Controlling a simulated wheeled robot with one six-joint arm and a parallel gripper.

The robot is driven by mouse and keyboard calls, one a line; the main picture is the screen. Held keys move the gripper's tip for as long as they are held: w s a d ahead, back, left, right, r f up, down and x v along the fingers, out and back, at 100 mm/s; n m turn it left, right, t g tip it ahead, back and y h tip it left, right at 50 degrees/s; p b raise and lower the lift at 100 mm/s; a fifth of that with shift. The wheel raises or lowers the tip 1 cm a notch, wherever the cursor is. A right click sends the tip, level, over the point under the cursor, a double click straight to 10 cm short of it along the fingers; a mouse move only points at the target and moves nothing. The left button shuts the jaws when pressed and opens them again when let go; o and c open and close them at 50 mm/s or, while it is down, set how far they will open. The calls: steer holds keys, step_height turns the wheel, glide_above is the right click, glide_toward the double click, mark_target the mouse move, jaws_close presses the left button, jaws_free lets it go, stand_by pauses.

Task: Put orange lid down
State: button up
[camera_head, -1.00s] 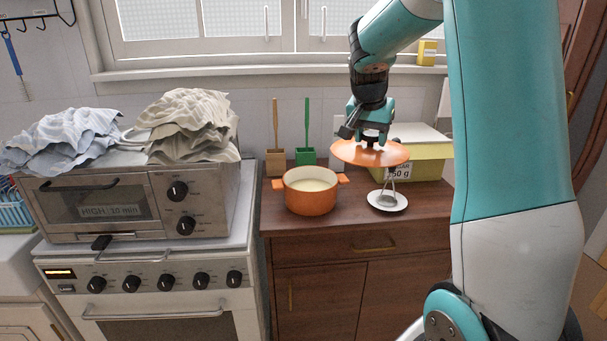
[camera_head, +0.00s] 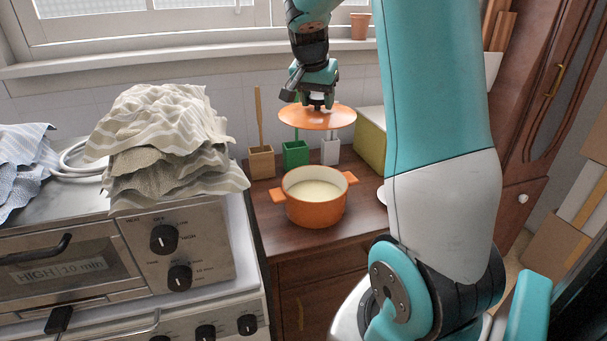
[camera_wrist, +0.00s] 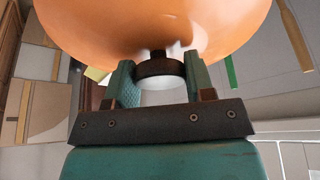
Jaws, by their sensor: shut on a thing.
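The orange lid (camera_head: 317,118) is a shallow round disc held in the air, roughly level, above and behind the orange pot. My gripper (camera_head: 318,99) is above the lid and shut on its knob. In the wrist view the lid (camera_wrist: 150,30) fills the top, and its dark knob (camera_wrist: 160,70) sits between the two fingers of my gripper (camera_wrist: 160,82). The orange pot (camera_head: 316,212) stands uncovered on the brown dresser (camera_head: 365,222), with pale contents and two side handles. The lid is apart from the pot.
Wooden, green and white holders (camera_head: 261,163) with upright handles stand behind the pot. A yellow box (camera_head: 370,141) is at the right. A white saucer (camera_head: 382,194) is partly hidden by my arm. The oven (camera_head: 75,270) with piled cloths (camera_head: 165,145) is at the left.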

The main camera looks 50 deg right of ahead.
step_height(320, 180, down, 19)
steer(key=p, duration=0.2)
steer(key=shift+f, duration=0.2)
steer(key=shift+f, duration=0.1)
steer(key=o, duration=1)
steer(key=b+v, duration=0.2)
steer(key=v, duration=1)
